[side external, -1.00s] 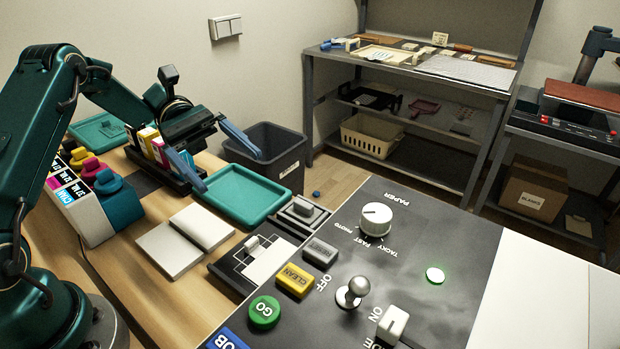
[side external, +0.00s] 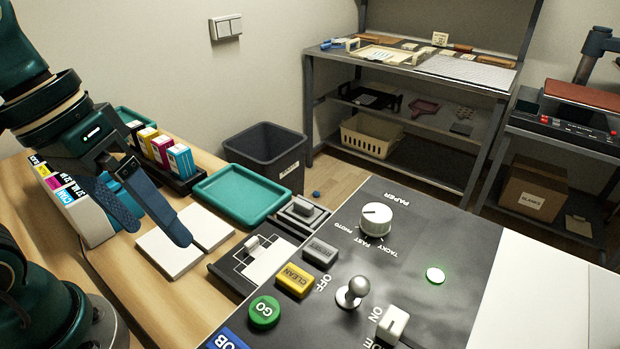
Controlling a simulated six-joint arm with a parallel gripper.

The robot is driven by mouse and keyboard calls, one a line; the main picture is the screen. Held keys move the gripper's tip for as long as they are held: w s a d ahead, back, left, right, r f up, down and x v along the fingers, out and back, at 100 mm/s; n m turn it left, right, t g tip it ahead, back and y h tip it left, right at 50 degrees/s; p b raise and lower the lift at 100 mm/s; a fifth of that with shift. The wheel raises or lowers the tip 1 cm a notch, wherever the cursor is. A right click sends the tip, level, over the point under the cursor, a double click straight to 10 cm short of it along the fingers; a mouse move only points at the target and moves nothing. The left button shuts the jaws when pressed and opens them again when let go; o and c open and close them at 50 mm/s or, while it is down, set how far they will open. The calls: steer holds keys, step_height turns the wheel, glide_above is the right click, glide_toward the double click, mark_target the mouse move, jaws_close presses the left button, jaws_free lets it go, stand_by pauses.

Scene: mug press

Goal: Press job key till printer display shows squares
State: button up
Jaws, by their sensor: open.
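The job key (side external: 226,340) is a blue button lettered "OB" at the bottom edge of the side external view, cut off by the frame. It sits on the dark control panel (side external: 455,245), near the green GO button (side external: 264,312). No display showing squares is visible in this view.

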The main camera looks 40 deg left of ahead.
steer(key=a+m+t, duration=0.1)
steer(key=w+a+f+t+y, duration=0.1)
steer(key=a+m+t+y, duration=0.1)
steer(key=shift+w+a+f+m, duration=0.25)
steer(key=shift+w+f+m, duration=0.05)
jaws_close()
stand_by(1.6)
